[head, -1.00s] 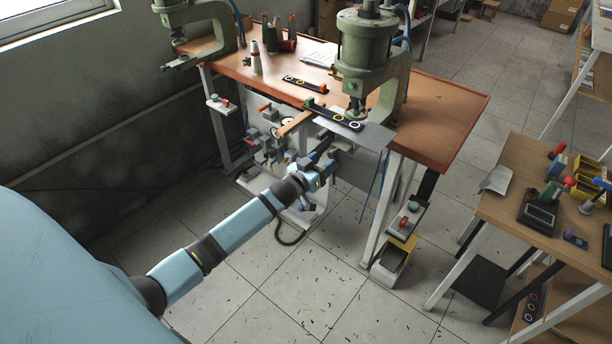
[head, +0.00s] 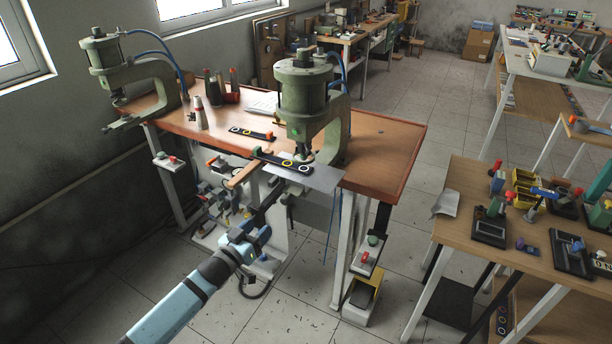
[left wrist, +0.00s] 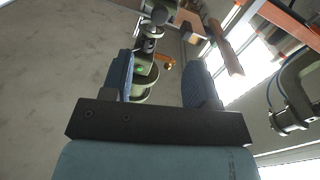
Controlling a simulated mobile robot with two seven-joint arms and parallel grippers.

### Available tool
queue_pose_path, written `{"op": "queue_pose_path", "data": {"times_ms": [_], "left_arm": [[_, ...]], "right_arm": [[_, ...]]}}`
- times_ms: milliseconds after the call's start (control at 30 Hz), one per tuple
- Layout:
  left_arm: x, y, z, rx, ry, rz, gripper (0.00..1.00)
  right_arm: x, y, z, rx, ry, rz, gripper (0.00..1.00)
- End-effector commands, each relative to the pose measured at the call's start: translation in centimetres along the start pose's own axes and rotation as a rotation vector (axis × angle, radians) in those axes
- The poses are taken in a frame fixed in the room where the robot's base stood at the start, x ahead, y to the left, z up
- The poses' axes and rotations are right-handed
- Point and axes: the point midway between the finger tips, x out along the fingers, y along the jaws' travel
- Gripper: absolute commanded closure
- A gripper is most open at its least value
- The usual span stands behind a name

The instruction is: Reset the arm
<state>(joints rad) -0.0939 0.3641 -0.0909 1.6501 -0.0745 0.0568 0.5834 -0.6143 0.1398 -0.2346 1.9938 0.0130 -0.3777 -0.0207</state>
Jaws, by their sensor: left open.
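My left arm comes in from the bottom left of the head view, light blue with dark bands. Its gripper (head: 266,205) is in front of the workbench, just below the front edge under the larger press. In the left wrist view the two blue ribbed fingers of the left gripper (left wrist: 158,82) stand wide apart, with nothing held between them. Beyond them is a dark fixture with a green button (left wrist: 141,69); I cannot tell if it is near. My right gripper is not in view.
The workbench (head: 395,150) carries a large green press (head: 303,95) and a smaller one (head: 120,70). A metal plate (head: 325,180) and a wooden handle (head: 242,174) jut over its front edge. A second table (head: 465,215) stands right.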

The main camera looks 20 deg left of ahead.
Motion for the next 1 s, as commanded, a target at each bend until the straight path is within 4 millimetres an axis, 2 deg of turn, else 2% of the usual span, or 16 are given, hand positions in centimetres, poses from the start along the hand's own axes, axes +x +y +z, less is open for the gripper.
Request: {"op": "queue_pose_path", "data": {"times_ms": [167, 267, 367, 500, 600, 700, 833, 1000], "left_arm": [[-0.6, 0.6, 0.5, 0.002, -0.016, 0.0, 0.46], [-2.8, 2.8, 2.2, 0.02, -0.078, -0.003, 0.46], [-7.0, 6.5, 4.9, 0.05, -0.188, -0.002, 0.46], [-14.0, 12.3, 7.7, 0.103, -0.361, 0.019, 0.46], [-18.4, 15.7, 8.7, 0.134, -0.466, 0.043, 0.46], [-21.5, 18.1, 9.1, 0.159, -0.54, 0.068, 0.46], [-23.5, 19.6, 9.2, 0.175, -0.587, 0.087, 0.46], [-23.7, 19.8, 9.3, 0.179, -0.594, 0.091, 0.46]], "right_arm": [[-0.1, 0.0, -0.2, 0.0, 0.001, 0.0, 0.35], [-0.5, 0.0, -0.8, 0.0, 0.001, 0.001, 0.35], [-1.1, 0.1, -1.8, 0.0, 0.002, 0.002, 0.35], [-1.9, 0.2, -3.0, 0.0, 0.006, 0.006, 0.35], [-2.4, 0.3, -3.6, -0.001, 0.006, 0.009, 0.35], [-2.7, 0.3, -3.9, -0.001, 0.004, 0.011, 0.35], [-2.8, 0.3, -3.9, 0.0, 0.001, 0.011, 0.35], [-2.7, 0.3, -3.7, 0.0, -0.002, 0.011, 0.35]]}}
